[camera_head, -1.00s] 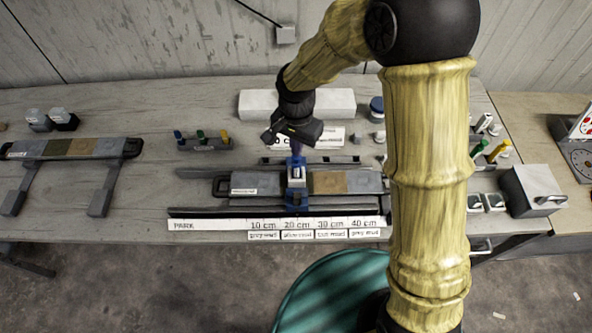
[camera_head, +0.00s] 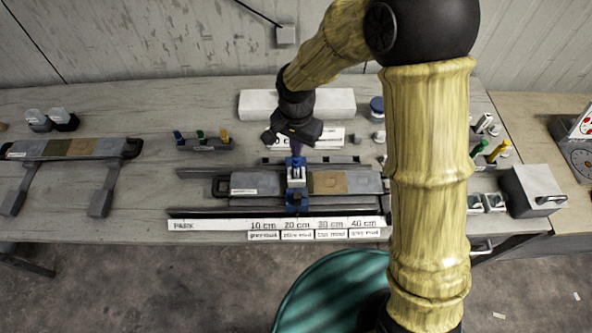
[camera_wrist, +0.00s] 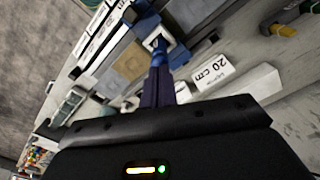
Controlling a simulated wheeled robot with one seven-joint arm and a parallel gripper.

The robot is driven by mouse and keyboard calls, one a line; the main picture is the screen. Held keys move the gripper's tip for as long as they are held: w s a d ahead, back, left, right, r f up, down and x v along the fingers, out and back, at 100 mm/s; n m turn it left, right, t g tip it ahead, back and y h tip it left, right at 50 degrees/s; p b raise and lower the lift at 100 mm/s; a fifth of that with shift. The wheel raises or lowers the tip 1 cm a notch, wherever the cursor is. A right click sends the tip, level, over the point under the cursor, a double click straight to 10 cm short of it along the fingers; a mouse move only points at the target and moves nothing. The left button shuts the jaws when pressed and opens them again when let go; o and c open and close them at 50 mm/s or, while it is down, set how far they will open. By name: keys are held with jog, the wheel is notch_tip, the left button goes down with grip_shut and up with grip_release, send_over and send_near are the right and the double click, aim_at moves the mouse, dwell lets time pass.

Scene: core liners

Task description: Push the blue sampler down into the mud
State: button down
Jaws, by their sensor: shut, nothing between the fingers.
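The blue sampler (camera_head: 296,174) stands upright in its carriage over the core liner tray (camera_head: 245,183), near the 20 cm mark. Its blue and white top also shows in the wrist view (camera_wrist: 157,43). My gripper (camera_head: 296,153) points down just above the sampler. Its dark fingers (camera_wrist: 158,78) are closed together with nothing between them, and the tips are at or very close to the sampler's top. I cannot tell whether they touch it. The sampler's lower end and its depth in the mud are hidden.
A white scale strip (camera_head: 205,225) marked PARK and 10 to 40 cm runs along the front. Behind are a white block (camera_head: 262,103) and a rack (camera_head: 205,144) with coloured pegs. A second liner tray (camera_head: 100,148) is at left, a grey box (camera_head: 532,190) at right.

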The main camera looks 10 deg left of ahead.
jog(key=shift+f+b, duration=1.1)
jog(key=shift+f, duration=0.3)
dwell(1.0)
jog(key=shift+r, duration=0.1)
jog(key=shift+r+p, duration=2.65)
jog(key=shift+r, duration=0.85)
jog(key=shift+f, duration=0.1)
jog(key=s+d+r+n+t+b, duration=0.1)
jog(key=s+d+b, duration=0.1)
jog(key=d, duration=1.1)
jog(key=s+d+n+t+b, duration=0.1)
jog(key=s+d, duration=0.4)
jog(key=d, duration=0.7)
jog(key=shift+s+d+r+n+t+b, duration=0.15)
jog(key=shift+d+r+n+t+b, duration=0.2)
jog(key=shift+n+b, duration=0.3)
